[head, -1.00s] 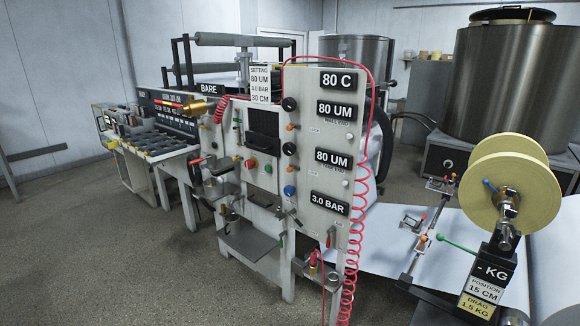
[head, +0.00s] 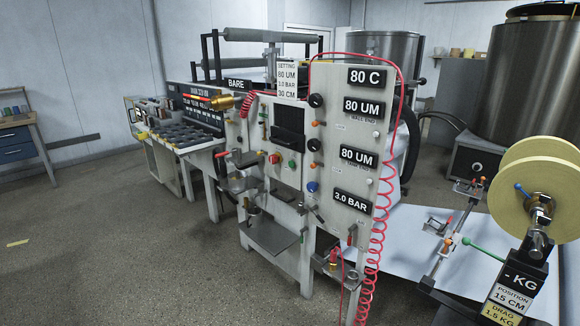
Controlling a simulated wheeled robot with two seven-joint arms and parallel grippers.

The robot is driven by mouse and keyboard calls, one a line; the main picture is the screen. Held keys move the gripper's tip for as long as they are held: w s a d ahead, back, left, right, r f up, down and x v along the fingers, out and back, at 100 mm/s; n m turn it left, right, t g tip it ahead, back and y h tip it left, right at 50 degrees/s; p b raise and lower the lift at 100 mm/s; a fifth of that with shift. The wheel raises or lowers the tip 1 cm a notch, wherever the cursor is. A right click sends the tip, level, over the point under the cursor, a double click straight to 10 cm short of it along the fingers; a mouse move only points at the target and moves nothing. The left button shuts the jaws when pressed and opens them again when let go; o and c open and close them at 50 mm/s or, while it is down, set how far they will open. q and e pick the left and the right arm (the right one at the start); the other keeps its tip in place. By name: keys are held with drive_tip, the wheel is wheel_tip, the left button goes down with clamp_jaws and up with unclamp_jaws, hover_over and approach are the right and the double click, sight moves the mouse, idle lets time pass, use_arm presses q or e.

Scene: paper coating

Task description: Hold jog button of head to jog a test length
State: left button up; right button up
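The coating head (head: 287,195) is a pale grey machine frame in the middle of the head view. Its front carries a red button (head: 274,158) and a green button (head: 292,164) below a dark screen (head: 288,121). The upright panel (head: 345,265) at its right has black knobs, a blue knob (head: 312,187) and small white round buttons, one of them a white button (head: 376,135) below the upper "80 UM" display (head: 364,108). The small lettering is too blurred to tell which button is the jog button. Neither of my grippers is in view.
A red coiled hose (head: 378,230) hangs down the panel's right side. A yellow reel (head: 540,190) on a stand and a white sheet (head: 400,240) are at the right. A steel tank (head: 535,85) stands behind. A blue-drawered bench (head: 18,145) is far left. Open floor (head: 110,250) lies front left.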

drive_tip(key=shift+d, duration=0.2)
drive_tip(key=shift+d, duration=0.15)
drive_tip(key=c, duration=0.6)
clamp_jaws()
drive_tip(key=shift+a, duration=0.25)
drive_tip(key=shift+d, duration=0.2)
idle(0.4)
